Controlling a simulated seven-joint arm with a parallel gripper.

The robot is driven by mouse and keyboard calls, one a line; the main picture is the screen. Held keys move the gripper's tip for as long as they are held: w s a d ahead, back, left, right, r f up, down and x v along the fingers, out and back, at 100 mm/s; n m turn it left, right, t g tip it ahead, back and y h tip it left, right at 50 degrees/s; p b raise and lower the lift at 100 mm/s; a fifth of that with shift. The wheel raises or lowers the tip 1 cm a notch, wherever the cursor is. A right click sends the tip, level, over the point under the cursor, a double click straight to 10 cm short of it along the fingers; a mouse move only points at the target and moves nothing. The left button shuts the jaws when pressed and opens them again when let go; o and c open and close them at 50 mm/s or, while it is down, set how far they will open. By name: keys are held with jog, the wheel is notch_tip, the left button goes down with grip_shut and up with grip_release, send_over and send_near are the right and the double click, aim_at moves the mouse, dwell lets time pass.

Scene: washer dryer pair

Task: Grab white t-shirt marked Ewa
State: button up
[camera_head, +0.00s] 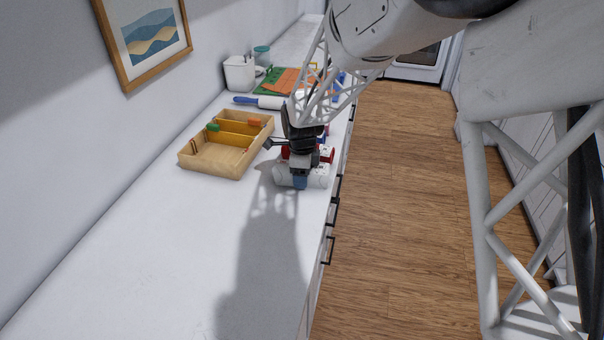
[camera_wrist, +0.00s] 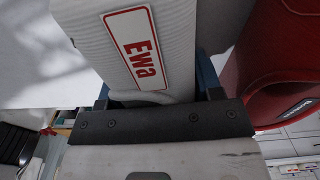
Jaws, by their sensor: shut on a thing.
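The white t-shirt (camera_wrist: 184,45) is a tight roll with a red-framed label reading "Ewa" in the wrist view. My gripper (camera_wrist: 156,95) is shut on it, with a blue finger showing on each side of the roll. In the head view the white roll (camera_head: 318,179) lies at the counter's right edge with my gripper (camera_head: 300,180) over it. I cannot tell whether it still touches the counter. A red roll (camera_wrist: 285,60) lies close to its right in the wrist view; its label is too small to read. In the head view the red roll (camera_head: 327,154) shows just behind the white one.
A wooden tray (camera_head: 205,168) with compartments stands left of my gripper on the white counter (camera_head: 150,250). The near counter is clear. Wooden floor lies right.

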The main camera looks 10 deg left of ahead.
jog(key=shift+c, duration=0.8)
jog(key=shift+r, duration=0.1)
jog(key=shift+r, duration=1.45)
jog(key=shift+s+d+r, duration=0.1)
jog(key=shift+s+r, duration=0.05)
jog(key=shift+r, duration=0.15)
jog(key=s+d, duration=0.2)
jog(key=s, duration=0.2)
jog(key=s+d+r, duration=0.1)
jog(key=s+d, duration=0.2)
jog(key=s, duration=0.2)
jog(key=s+d, duration=0.2)
jog(key=s, duration=0.2)
jog(key=shift+s+d+r, duration=0.15)
jog(key=shift+s+d, duration=0.05)
jog(key=shift+s, duration=0.2)
